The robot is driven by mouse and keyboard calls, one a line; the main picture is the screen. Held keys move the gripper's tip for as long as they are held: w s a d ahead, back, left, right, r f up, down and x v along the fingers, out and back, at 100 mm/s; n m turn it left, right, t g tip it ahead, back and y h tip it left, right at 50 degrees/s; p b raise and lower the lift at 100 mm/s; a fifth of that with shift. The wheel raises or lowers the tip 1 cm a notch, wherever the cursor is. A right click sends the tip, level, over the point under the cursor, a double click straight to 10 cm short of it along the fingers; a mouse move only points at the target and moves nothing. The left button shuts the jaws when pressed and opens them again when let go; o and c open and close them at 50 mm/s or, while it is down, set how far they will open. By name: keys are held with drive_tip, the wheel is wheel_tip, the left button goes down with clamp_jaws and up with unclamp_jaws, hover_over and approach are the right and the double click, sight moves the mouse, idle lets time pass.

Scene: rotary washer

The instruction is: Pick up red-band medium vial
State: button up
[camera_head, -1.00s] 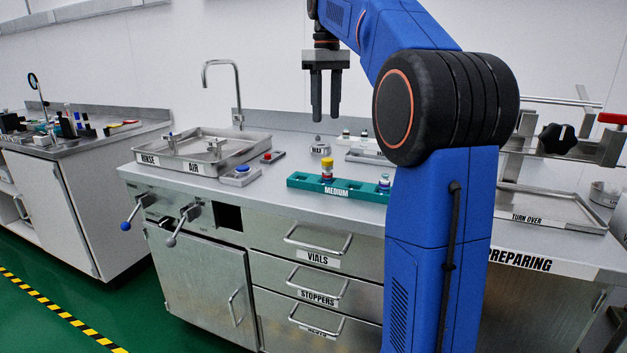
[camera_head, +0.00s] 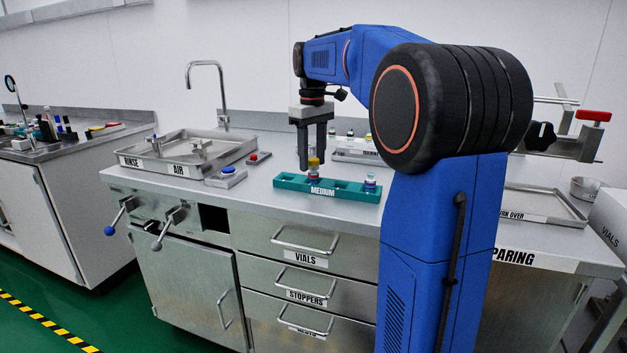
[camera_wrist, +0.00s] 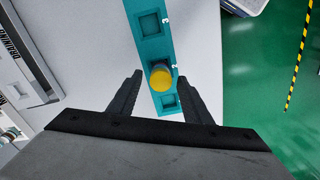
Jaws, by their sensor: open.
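The red-band medium vial (camera_head: 313,171), with a yellow cap and a red band below it, stands upright in the teal MEDIUM rack (camera_head: 345,191). My gripper (camera_head: 312,161) is open and points down over it, its fingers at about the height of the cap. In the wrist view the yellow cap of the vial (camera_wrist: 161,76) shows between the two finger tips of my gripper (camera_wrist: 161,88), with a gap on each side. The band is hidden there. Whether the fingers reach below the cap I cannot tell.
Another vial (camera_head: 370,184) with a blue band stands at the rack's right end. The sink tray (camera_head: 185,160) and a small grey box with a blue button (camera_head: 227,177) lie to the left. A rack with several vials (camera_head: 352,152) is behind. The counter in front is clear.

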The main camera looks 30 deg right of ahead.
sight(314, 177)
drive_tip(key=shift+s+f, duration=0.15)
drive_tip(key=shift+f, duration=1.45)
clamp_jaws()
